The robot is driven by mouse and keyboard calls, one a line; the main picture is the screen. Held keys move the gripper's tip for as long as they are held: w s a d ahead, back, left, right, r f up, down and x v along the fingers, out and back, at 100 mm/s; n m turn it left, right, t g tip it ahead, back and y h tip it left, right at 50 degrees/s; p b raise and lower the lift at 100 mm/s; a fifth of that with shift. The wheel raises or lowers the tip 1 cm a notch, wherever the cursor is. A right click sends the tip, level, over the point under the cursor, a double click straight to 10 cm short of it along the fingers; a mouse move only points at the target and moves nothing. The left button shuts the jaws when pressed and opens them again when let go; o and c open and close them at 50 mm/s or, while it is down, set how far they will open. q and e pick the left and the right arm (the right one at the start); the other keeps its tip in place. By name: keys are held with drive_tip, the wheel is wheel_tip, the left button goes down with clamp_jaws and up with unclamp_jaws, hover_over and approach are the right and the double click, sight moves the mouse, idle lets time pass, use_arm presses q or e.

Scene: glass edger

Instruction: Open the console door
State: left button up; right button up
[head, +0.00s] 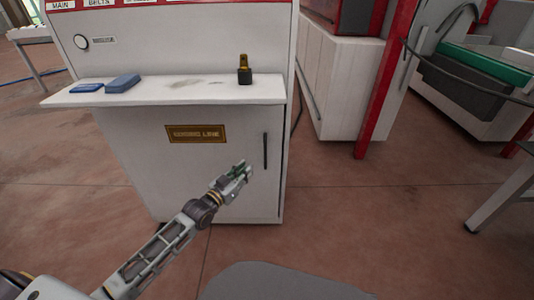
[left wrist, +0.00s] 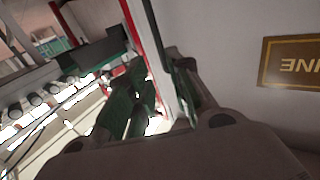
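The white console door (head: 190,180) is closed, flush with the front of the console (head: 180,40). A dark vertical bar handle (head: 265,152) is near its right edge. A brass-coloured plate (head: 195,133) is on the door; it also shows upside down in the left wrist view (left wrist: 292,62). My left gripper (head: 243,170) is in front of the door, a little left of and below the handle's middle. Its dark green fingers (left wrist: 160,95) look apart, with nothing seen held. My right gripper is not in view.
A white shelf (head: 170,93) juts out above the door, with two blue blocks (head: 122,83) and a small black-and-brass item (head: 244,71). A red post (head: 385,90) and white machine housing (head: 340,85) stand right.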

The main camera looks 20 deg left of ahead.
use_arm(q)
drive_tip(key=shift+w, duration=0.15)
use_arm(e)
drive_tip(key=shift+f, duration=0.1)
use_arm(q)
drive_tip(key=shift+b+x, duration=2.2)
drive_tip(key=shift+x, duration=4.4)
drive_tip(key=shift+w, duration=0.15)
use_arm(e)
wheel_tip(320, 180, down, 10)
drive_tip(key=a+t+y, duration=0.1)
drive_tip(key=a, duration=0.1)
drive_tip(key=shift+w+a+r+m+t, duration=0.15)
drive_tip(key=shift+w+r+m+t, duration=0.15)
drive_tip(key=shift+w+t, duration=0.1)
use_arm(q)
clamp_jaws()
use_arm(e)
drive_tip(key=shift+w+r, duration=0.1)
